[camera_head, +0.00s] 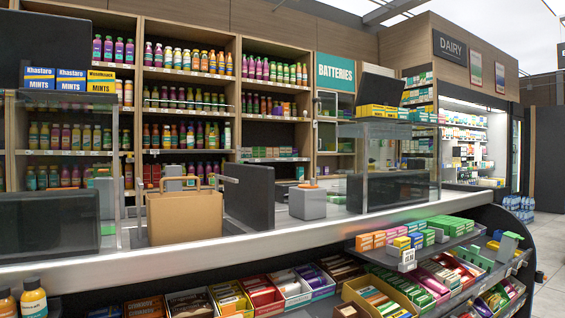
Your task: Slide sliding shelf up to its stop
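The candy counter (300,238) runs across the front, with dark shelves of candy under its top. The upper dark shelf (385,262) on the right holds small orange, yellow and green boxes, with a price tag on its front edge. A lower shelf (440,308) under it holds open cartons of candy and juts out further to the front. I cannot tell which of these is the sliding shelf, nor how far it is pulled out. My gripper is not in view.
A tan bag (185,218) stands on the counter near dark screens (250,195) and a grey device (307,202). Clear panels (402,168) rise from the counter. Juice bottles (33,298) stand at the lower left. Open floor (545,240) shows at the right, with bottle packs (520,207) further back.

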